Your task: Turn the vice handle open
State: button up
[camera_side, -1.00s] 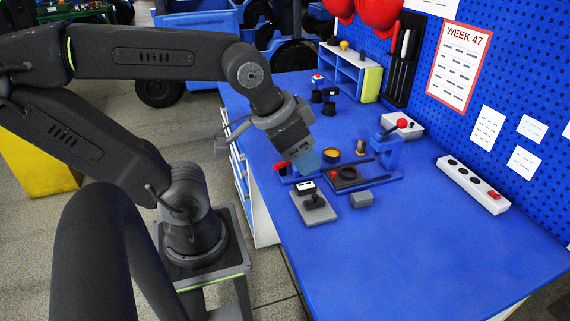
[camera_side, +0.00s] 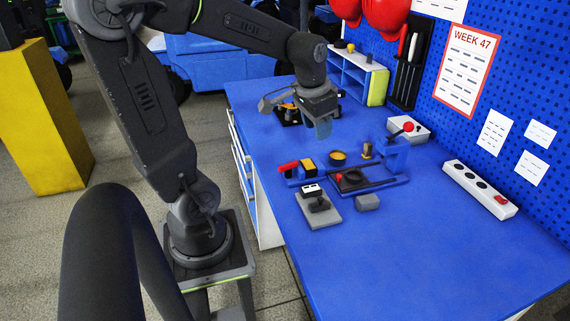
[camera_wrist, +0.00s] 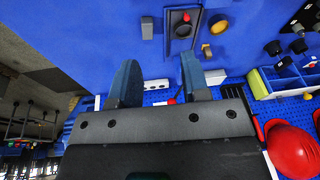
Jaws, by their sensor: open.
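A small blue fixture with a red handle (camera_side: 288,167) and a yellow-and-black block (camera_side: 308,165) sits on the blue bench; it looks like the vice. The handle lies toward the left, slightly tilted. My gripper (camera_side: 321,130) hangs above and behind this fixture in the side view, apart from it. In the wrist view my gripper (camera_wrist: 158,60) shows two blue fingers spread apart with nothing between them. The red handle is not clearly seen in the wrist view.
Close by are a grey plate with a black lever (camera_side: 318,208), a grey block (camera_side: 367,202), a black plate with a red knob (camera_side: 352,181) and a blue upright frame (camera_side: 397,157). A power strip (camera_side: 480,188) lies right. The bench front is clear.

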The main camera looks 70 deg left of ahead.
jog(key=a+f+g, duration=0.1)
jog(key=a+f, duration=0.3)
jog(key=a, duration=0.5)
jog(key=n+g+h, duration=0.1)
send_over(285, 165)
notch_tip(285, 165, down, 4)
notch_tip(285, 165, down, 14)
jog(key=shift+f, duration=0.1)
grip_shut()
